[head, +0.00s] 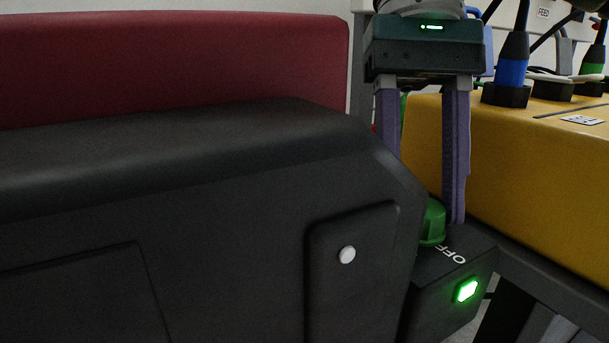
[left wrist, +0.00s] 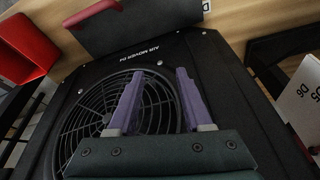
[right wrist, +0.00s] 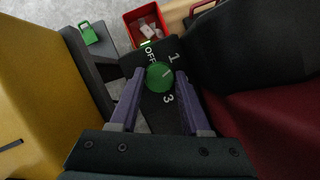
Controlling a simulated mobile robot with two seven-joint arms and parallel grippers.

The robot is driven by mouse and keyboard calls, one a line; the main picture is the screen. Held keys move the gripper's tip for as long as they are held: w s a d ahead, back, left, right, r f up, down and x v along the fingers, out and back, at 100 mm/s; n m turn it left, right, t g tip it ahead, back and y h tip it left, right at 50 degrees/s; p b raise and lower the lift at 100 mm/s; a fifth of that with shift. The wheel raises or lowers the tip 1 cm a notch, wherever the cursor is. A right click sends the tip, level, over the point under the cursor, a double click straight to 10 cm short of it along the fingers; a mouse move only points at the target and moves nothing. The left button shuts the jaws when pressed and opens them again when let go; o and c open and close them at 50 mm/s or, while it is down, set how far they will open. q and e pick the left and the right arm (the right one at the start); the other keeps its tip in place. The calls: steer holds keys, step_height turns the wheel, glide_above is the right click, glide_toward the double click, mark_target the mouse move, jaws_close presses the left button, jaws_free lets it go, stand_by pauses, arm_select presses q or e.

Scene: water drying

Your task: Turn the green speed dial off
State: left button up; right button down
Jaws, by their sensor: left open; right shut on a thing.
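The green speed dial (head: 433,222) sits on a black control box (head: 437,295), partly hidden by the dark housing in the head view. The box bears an OFF label and a lit green light (head: 467,291). In the right wrist view the dial (right wrist: 160,76) shows OFF, 1 and 3 around it; its pale pointer mark is too faint to read surely. My right gripper (head: 428,215) reaches down from above, its purple fingers on either side of the dial, shut on it. My left gripper (left wrist: 157,75) is open and empty above a black air mover (left wrist: 210,65) with a round grille.
A dark housing (head: 200,190) fills the front left, with a red panel (head: 170,62) behind it. A yellow case (head: 530,165) with blue and green plugs stands close on the right. In the right wrist view a red bin (right wrist: 132,17) lies beyond the box.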

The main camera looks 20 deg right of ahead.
steer(key=n+h, duration=0.1)
steer(key=n, duration=0.1)
steer(key=n+p, duration=0.1)
steer(key=n, duration=0.1)
steer(key=shift+a+n+h, duration=0.1)
steer(key=shift+n+h, duration=0.3)
stand_by(0.4)
steer(key=shift+c, duration=1.8)
jaws_free()
